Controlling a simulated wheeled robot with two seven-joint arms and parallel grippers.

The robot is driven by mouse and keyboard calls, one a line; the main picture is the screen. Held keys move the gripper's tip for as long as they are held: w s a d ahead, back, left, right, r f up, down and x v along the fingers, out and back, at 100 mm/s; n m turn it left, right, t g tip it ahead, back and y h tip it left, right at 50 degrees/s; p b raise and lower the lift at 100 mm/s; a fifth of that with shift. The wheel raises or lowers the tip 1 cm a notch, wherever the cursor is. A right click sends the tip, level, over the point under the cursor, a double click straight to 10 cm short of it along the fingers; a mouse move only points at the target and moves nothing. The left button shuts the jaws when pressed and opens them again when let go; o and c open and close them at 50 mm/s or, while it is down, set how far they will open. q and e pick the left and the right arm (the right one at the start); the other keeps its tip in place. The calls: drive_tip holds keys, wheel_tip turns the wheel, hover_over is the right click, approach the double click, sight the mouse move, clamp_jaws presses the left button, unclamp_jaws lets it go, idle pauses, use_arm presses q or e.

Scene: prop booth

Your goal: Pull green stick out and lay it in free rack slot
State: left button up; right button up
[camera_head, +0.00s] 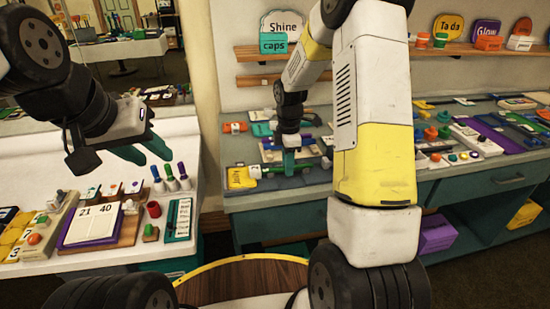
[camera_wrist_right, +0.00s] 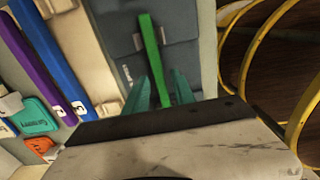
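The green stick (camera_wrist_right: 151,45) shows in the right wrist view, lying across a dark grey panel with its far end clear. My right gripper (camera_wrist_right: 162,78) has its two teal fingers apart, one on each side of the stick's near part; gaps show, and contact cannot be told. The stick's near end is hidden behind the gripper body. In the head view my right gripper (camera_head: 289,163) is low over the counter. My left gripper (camera_head: 147,152) is open and empty above the white table. A pale slotted rack (camera_wrist_right: 85,60) holds a blue stick (camera_wrist_right: 58,55) and a purple stick (camera_wrist_right: 38,65).
The counter (camera_head: 262,200) is crowded with small props. The white table (camera_head: 100,262) holds a flip calendar (camera_head: 95,222), several coloured markers and a red cup (camera_head: 153,209). Yellow curved rails (camera_wrist_right: 245,50) stand beside the counter edge. A teal box (camera_wrist_right: 34,118) lies near the rack.

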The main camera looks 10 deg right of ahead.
clamp_jaws()
drive_tip(key=shift+d, duration=0.25)
drive_tip(key=shift+d, duration=1.05)
drive_tip(key=shift+r, duration=3.5)
